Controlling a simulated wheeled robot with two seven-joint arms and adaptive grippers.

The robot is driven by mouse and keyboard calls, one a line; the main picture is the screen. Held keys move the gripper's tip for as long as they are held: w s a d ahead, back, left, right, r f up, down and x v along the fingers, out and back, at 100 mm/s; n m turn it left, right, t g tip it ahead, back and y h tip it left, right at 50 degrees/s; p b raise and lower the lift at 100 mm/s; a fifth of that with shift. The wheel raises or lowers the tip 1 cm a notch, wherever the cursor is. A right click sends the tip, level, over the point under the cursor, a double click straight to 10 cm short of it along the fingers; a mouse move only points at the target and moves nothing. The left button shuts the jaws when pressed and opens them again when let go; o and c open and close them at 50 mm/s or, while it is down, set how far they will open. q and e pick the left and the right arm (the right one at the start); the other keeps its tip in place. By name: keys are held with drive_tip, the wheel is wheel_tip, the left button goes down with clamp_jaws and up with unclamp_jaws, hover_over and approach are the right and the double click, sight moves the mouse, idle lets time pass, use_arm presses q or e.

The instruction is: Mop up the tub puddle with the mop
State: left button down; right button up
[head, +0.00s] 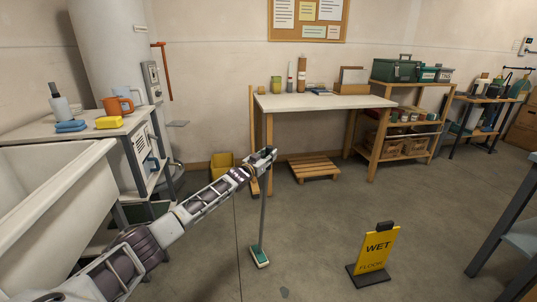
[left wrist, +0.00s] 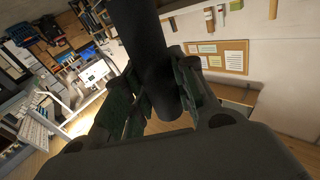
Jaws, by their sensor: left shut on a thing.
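My left gripper (head: 264,156) is shut on the upper part of the mop's handle. The mop (head: 263,215) hangs nearly upright, with its green and white head (head: 259,257) at floor level; I cannot tell whether it touches the floor. In the left wrist view the dark handle (left wrist: 152,60) passes between the fingers (left wrist: 160,95). The white tub (head: 85,215) is at the left, partly behind my left arm. A small dark patch (head: 284,292) on the floor at the bottom edge may be part of a puddle. My right gripper is out of view.
A yellow wet-floor sign (head: 376,250) stands right of the mop. A yellow bucket (head: 222,164) and a wooden pallet (head: 314,168) are behind it. A white-topped table (head: 325,101) stands at the wall. A blue-grey frame (head: 505,220) is at the right edge. Middle floor is mostly clear.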

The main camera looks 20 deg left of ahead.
use_arm(q)
drive_tip(key=s+d+f+p, duration=0.1)
drive_tip(key=s+d+p, duration=0.2)
drive_tip(key=s+p, duration=0.4)
drive_tip(key=shift+s+f+n, duration=0.15)
drive_tip(key=shift+f+n, duration=0.1)
drive_tip(key=shift+n, duration=0.05)
idle(0.7)
drive_tip(key=shift+d+f, duration=0.1)
drive_tip(key=shift+d, duration=0.1)
drive_tip(key=s+d+p, duration=0.4)
drive_tip(key=s+p, duration=0.2)
drive_tip(key=p, duration=0.2)
drive_tip(key=shift+s+d+r+n, duration=0.2)
drive_tip(key=shift+s+r+n, duration=0.1)
drive_tip(key=shift+r, duration=0.05)
idle(0.7)
idle(0.3)
